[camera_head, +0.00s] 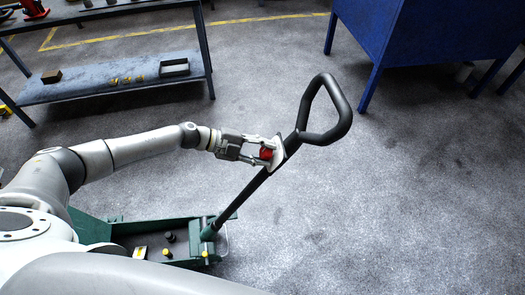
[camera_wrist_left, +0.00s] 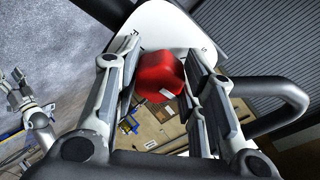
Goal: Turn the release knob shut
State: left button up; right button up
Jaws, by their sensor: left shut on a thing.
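The red release knob (camera_head: 266,153) sits on a white plate (camera_head: 277,152) on the black handle shaft of the green trolley jack (camera_head: 165,225). The handle leans up to the right and ends in a black loop grip (camera_head: 347,118). My left gripper (camera_head: 262,150) reaches in from the left and is shut on the red knob. In the left wrist view the knob (camera_wrist_left: 160,77) lies between the two fingers, in front of the white plate (camera_wrist_left: 165,28). My right gripper does not show in the head view; a small grey arm end at the left of the wrist view may be it.
A grey workbench (camera_head: 110,90) with a lower shelf stands at the back left, holding a tray (camera_head: 174,67) and small parts. A blue cabinet on legs (camera_head: 420,40) stands at the back right. The floor right of the handle is clear.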

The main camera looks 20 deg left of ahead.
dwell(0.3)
pick_arm(q)
jog(key=o, duration=1)
jog(key=v, duration=1.2)
jog(key=shift+f, duration=0.1)
